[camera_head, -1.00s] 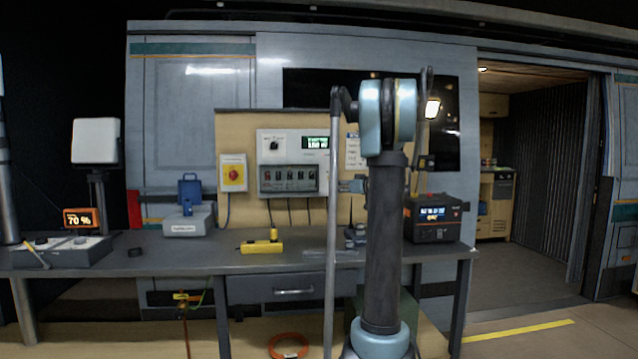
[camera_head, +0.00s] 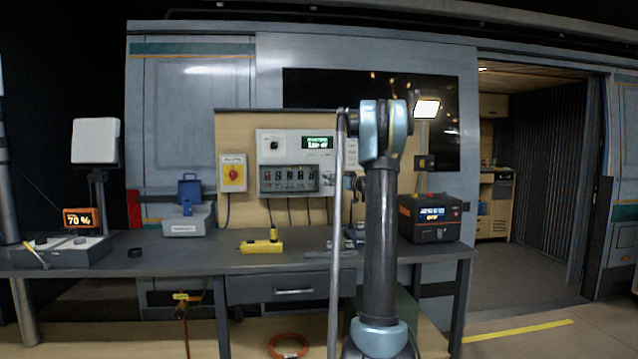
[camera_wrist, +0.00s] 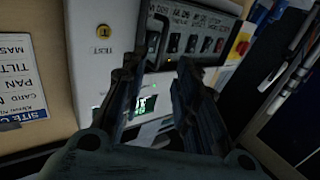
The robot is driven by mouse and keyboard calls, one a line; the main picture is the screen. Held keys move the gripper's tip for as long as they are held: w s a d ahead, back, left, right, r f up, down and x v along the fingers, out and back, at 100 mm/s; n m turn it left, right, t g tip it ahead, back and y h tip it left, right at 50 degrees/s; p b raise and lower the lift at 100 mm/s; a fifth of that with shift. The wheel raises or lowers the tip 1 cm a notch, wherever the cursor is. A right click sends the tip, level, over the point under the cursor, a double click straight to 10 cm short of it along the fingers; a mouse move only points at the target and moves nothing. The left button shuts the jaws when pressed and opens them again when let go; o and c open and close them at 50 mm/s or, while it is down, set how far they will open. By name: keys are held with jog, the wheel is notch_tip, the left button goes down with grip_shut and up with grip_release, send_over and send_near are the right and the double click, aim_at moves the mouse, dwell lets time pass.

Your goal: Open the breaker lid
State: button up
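The grey breaker box (camera_head: 290,180) is part of the pale panel (camera_head: 282,146) on the wall board. A row of dark breaker switches shows in it, and its lid appears to be down over them. In the wrist view the breaker box (camera_wrist: 195,42) is at the top, tilted, beyond my fingers. My gripper (camera_wrist: 158,72) is open, with empty space between its two dark fingers. It points at the panel; any contact with the lid cannot be told. In the head view my gripper (camera_head: 345,181) is just right of the breaker box, partly hidden by my arm.
A red and yellow switch (camera_head: 233,173) is left of the panel. On the bench (camera_head: 225,259) are a yellow tool (camera_head: 262,246), a blue-grey case (camera_head: 188,222) and a black power unit (camera_head: 430,218). An orange cable coil (camera_head: 288,345) lies below.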

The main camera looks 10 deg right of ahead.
jog(key=x, duration=0.7)
jog(key=shift+w+a, duration=0.15)
jog(key=shift+w, duration=0.05)
grip_shut()
